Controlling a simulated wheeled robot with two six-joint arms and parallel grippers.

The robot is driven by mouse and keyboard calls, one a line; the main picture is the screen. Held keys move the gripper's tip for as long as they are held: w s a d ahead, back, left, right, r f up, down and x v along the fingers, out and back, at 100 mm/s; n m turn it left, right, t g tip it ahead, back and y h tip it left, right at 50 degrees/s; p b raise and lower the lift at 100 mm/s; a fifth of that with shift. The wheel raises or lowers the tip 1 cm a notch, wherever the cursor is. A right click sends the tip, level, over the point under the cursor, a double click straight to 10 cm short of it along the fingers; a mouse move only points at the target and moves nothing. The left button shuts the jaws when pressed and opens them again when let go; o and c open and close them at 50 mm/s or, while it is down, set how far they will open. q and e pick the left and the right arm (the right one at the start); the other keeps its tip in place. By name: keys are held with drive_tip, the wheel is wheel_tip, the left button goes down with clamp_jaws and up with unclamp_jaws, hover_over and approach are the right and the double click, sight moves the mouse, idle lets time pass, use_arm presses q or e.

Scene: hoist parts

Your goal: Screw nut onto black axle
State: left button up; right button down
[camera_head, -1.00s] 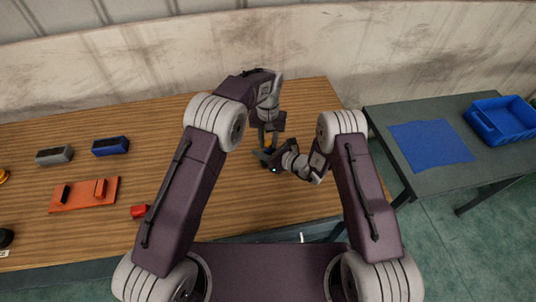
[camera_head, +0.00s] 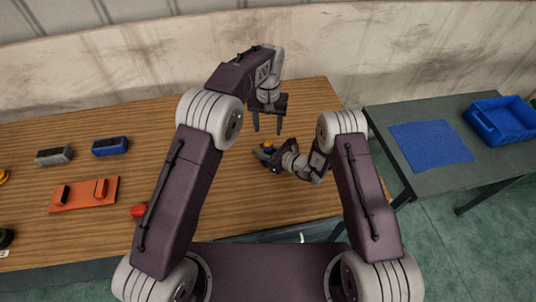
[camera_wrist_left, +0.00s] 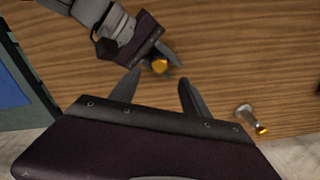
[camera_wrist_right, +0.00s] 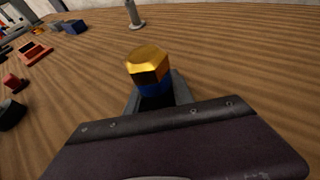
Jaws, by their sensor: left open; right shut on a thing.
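A gold hex nut (camera_wrist_right: 148,60) sits on top of an upright part with a blue band (camera_wrist_right: 154,89) in the right wrist view. The part's lower portion looks dark; most of it is hidden between the fingers, so I cannot tell how far the nut is threaded. My right gripper (camera_head: 262,155) is shut on this part, low over the wooden table. The nut also shows in the head view (camera_head: 268,146) and the left wrist view (camera_wrist_left: 160,66). My left gripper (camera_head: 268,130) is open and empty, above the nut and apart from it, fingers pointing down.
A silver pin with a gold end (camera_wrist_left: 249,115) stands on the table nearby. Grey (camera_head: 54,155) and blue (camera_head: 110,146) blocks, an orange plate (camera_head: 82,197) and a red part (camera_head: 138,210) lie left. A side table at right holds a blue bin (camera_head: 503,119).

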sight(271, 154)
use_arm(q)
wheel_tip(271, 154, up, 5)
idle(0.3)
use_arm(e)
drive_tip(key=c, duration=1)
unclamp_jaws()
drive_tip(key=b+v, duration=0.1)
drive_tip(key=v, duration=0.8)
use_arm(q)
drive_tip(key=shift+f, duration=0.65)
